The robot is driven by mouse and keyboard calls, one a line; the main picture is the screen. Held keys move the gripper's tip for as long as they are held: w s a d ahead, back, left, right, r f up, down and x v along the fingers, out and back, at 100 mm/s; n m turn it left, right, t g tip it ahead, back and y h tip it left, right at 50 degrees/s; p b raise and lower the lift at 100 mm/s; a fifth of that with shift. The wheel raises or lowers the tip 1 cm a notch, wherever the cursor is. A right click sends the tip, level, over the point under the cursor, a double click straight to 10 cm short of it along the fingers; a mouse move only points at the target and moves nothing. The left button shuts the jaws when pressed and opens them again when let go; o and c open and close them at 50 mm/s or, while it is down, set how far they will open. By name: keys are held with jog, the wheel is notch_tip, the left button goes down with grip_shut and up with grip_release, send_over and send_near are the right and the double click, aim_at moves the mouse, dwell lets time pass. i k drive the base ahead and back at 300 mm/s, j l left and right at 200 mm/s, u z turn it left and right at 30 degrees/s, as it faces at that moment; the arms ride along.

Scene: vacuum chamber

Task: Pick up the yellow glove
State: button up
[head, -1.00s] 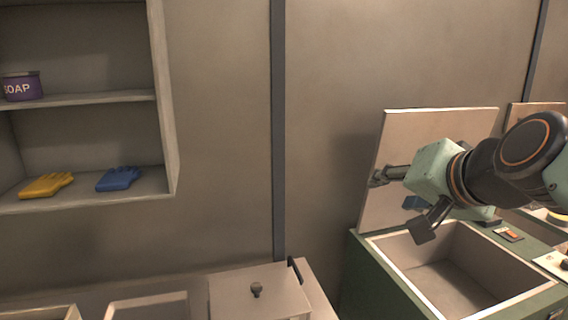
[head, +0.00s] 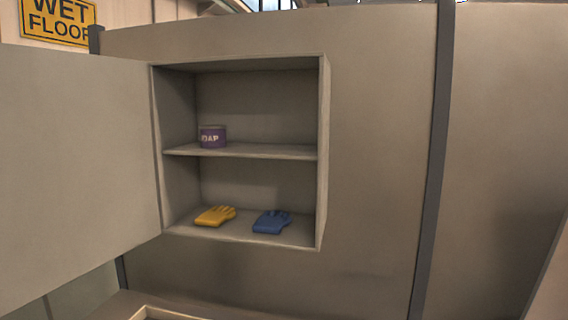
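The yellow glove (head: 215,216) lies flat on the bottom shelf of the open wall cabinet (head: 322,160), at the left of the shelf. A blue glove (head: 271,222) lies to its right on the same shelf, with a gap between them. My gripper and arm are not in this view, so I cannot see whether the gripper is open or shut.
A purple soap tub (head: 213,136) stands on the upper shelf. The cabinet door (head: 75,180) is swung open to the left. A yellow wet floor sign (head: 58,20) hangs at top left. Below is the edge of an open bin (head: 150,309). The wall right of the cabinet is bare.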

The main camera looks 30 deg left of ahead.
aim_at(215, 215)
jog(key=k+j, duration=0.15)
jog(key=j, duration=0.4)
jog(key=k+j, duration=0.1)
jog(key=j, duration=0.45)
jog(key=k+j, duration=0.15)
jog(key=j, duration=0.45)
jog(key=k+j, duration=0.15)
jog(key=j, duration=0.4)
jog(key=k+j, duration=0.15)
jog(key=j, duration=0.4)
jog(key=k+j, duration=0.1)
jog(key=j, duration=0.45)
jog(key=k+j, duration=0.15)
jog(key=j, duration=0.4)
jog(key=k+j, duration=0.15)
jog(key=j, duration=0.45)
jog(key=l+u, duration=0.1)
jog(key=l, duration=0.35)
